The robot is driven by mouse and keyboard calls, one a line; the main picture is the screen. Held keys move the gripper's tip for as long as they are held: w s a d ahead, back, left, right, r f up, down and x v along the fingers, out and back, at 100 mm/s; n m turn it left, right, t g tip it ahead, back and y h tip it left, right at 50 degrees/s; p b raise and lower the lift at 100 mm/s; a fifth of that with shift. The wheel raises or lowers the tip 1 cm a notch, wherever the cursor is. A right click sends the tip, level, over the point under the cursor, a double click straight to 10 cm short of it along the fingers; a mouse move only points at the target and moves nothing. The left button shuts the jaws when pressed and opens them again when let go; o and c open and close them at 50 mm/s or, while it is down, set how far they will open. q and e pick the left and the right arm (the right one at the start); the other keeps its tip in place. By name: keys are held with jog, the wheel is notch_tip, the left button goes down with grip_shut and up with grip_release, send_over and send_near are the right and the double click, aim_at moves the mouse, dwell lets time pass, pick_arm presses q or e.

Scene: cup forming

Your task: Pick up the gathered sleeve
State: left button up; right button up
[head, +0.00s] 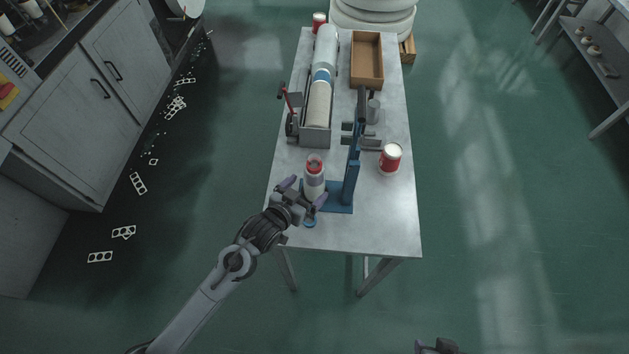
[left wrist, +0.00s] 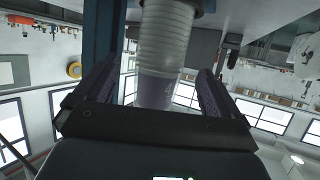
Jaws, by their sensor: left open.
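The gathered sleeve (head: 314,183) is a pale upright cylinder under a red ring-shaped top, on the blue stand (head: 351,182) near the table's front end. In the left wrist view the sleeve (left wrist: 165,40) has ribbed whitish folds and a smoother, greyish translucent end. My left gripper (head: 306,194) is open, with one finger on each side of the sleeve. A gap shows between each finger and the sleeve in the left wrist view, so I see no firm grip. A dark part (head: 437,347), probably of my right arm, shows at the bottom edge; its jaws cannot be made out.
A grey rack (head: 316,137) with a long pale roll (head: 319,100) lies behind the sleeve. A wooden tray (head: 367,62) is at the back right. A red-and-white can (head: 390,158) stands right of the blue stand. The table's (head: 385,225) front right is clear.

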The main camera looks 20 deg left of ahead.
aim_at(309, 186)
pick_arm(q)
jog(key=shift+p+x, duration=0.3)
jog(key=shift+x, duration=2.25)
jog(key=c, duration=0.9)
jog(key=shift+r, duration=0.1)
jog(key=shift+c, duration=0.8)
jog(key=shift+r, duration=0.1)
